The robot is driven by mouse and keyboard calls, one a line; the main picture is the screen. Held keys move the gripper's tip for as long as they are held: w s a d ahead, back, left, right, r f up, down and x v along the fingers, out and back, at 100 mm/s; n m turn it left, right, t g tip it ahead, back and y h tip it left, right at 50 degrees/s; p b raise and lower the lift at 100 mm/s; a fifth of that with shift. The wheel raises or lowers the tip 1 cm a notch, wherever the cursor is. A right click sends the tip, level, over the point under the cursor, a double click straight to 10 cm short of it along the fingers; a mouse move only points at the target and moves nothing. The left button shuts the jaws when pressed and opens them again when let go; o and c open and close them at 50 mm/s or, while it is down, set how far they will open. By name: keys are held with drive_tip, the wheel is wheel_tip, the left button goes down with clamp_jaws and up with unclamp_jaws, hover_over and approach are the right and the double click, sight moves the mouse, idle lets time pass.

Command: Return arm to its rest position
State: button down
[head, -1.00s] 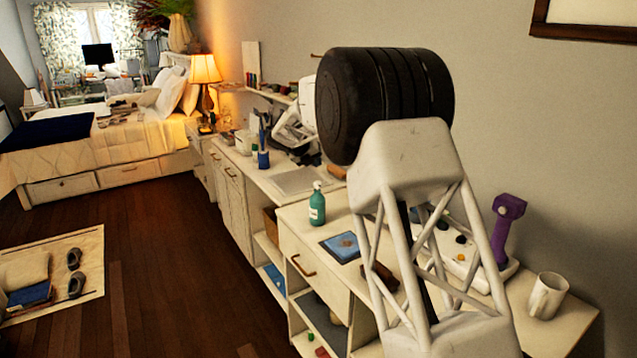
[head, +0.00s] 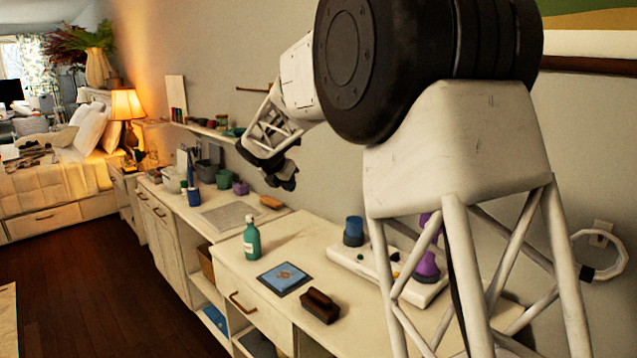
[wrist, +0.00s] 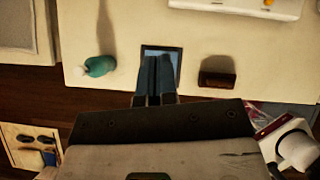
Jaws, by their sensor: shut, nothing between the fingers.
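My arm rises in front of the wall in the head view, and my gripper (head: 285,180) hangs at its far end above the counter (head: 225,270), apart from it. In the wrist view my gripper (wrist: 156,72) points over the counter with its fingers together and nothing between them. Below the fingers lies a small blue picture tile (wrist: 172,54), partly hidden by them. The tile also shows in the head view (head: 284,278).
A green bottle (head: 251,238) and a dark brown brush-like block (head: 320,306) stand near the tile. A white tray (head: 350,258) with a blue cup (head: 353,231) and a purple object (head: 430,250) is behind. A lamp (head: 127,105) and bed (head: 50,190) are at the left.

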drive_tip(key=s+d+r+m+g+y, duration=0.1)
drive_tip(key=s+d+r+m, duration=0.1)
drive_tip(key=s+d+m, duration=0.75)
drive_tip(key=s+d+r+m+g+y, duration=0.15)
drive_tip(key=s+d+m, duration=0.35)
drive_tip(key=s+d, duration=0.9)
drive_tip(key=s+d+f+m, duration=0.1)
drive_tip(key=s+f+m, duration=0.2)
drive_tip(key=s, duration=0.9)
drive_tip(key=s+d+f+m+y, duration=0.1)
drive_tip(key=s+f+m, duration=0.2)
drive_tip(key=s+m, duration=0.4)
drive_tip(key=s+d+f+m+y, duration=0.1)
drive_tip(key=s+m, duration=0.4)
drive_tip(key=s, duration=1.1)
wheel_tip(320, 180, down, 2)
drive_tip(key=shift+s+d+g, duration=0.35)
drive_tip(key=shift+s+d, duration=0.05)
drive_tip(key=shift+d, duration=0.05)
